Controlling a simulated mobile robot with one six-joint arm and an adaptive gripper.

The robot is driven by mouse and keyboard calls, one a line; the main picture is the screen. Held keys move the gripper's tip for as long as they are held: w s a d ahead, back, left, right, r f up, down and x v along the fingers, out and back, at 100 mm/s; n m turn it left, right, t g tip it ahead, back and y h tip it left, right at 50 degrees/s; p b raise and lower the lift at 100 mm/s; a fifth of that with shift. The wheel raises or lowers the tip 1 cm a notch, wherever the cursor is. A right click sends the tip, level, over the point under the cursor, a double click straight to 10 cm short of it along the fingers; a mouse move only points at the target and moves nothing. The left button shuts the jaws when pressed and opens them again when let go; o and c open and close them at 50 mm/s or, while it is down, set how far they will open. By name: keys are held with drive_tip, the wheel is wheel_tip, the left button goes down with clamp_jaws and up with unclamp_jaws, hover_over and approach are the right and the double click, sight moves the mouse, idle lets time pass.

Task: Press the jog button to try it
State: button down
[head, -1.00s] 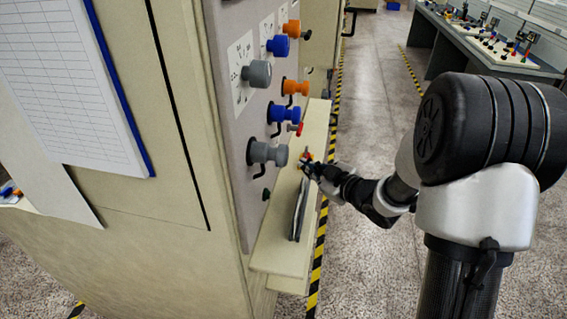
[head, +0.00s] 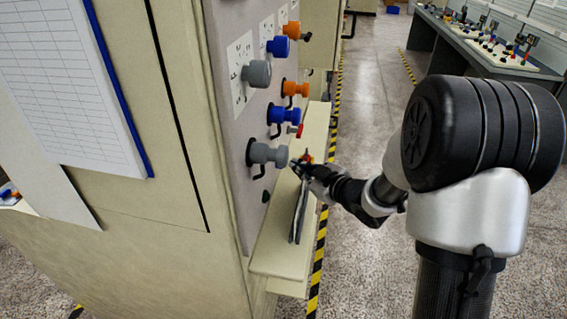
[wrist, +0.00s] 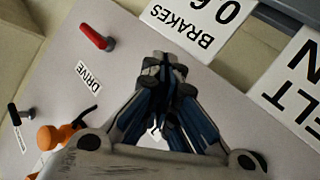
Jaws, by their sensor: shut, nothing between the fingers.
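My gripper (head: 298,166) is shut and empty beside the front grey spindle (head: 268,152), above the ledge, in the head view. In the wrist view its dark fingertips (wrist: 166,68) are together over the pale control panel (wrist: 120,45). A red-handled lever (wrist: 96,37) stands by the DRIVE label (wrist: 88,84). A small black lever (wrist: 20,114) is at the left edge. I cannot pick out the jog button in either view; the gripper covers part of the panel. Contact with the panel cannot be told.
Orange (head: 296,89), blue (head: 284,114) and grey spindles stick out from the machine face near my gripper. A dark flat object (head: 299,212) rests on the cream ledge (head: 275,262). The floor aisle at right is clear. A bench (head: 470,45) stands at back right.

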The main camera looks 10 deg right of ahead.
drive_tip(key=shift+a, duration=0.2)
idle(0.6)
drive_tip(key=shift+w+a, duration=0.1)
drive_tip(key=shift+a, duration=0.15)
drive_tip(key=shift+w+a+b, duration=0.15)
drive_tip(key=shift+a+b, duration=0.2)
drive_tip(key=shift+a, duration=0.1)
idle(0.8)
drive_tip(key=shift+d, duration=0.15)
drive_tip(key=shift+s+d, duration=0.3)
drive_tip(key=shift+d, duration=0.4)
drive_tip(key=shift+d, duration=0.1)
drive_tip(key=shift+s+d+p, duration=0.2)
drive_tip(key=shift+s+d, duration=0.05)
drive_tip(key=shift+d, duration=0.5)
drive_tip(key=shift+s+d+p, duration=0.15)
drive_tip(key=shift+s+d, duration=0.1)
drive_tip(key=shift+d, duration=0.55)
drive_tip(key=shift+s+d+p, duration=0.2)
drive_tip(key=shift+s+d, duration=0.05)
drive_tip(key=shift+d, duration=0.5)
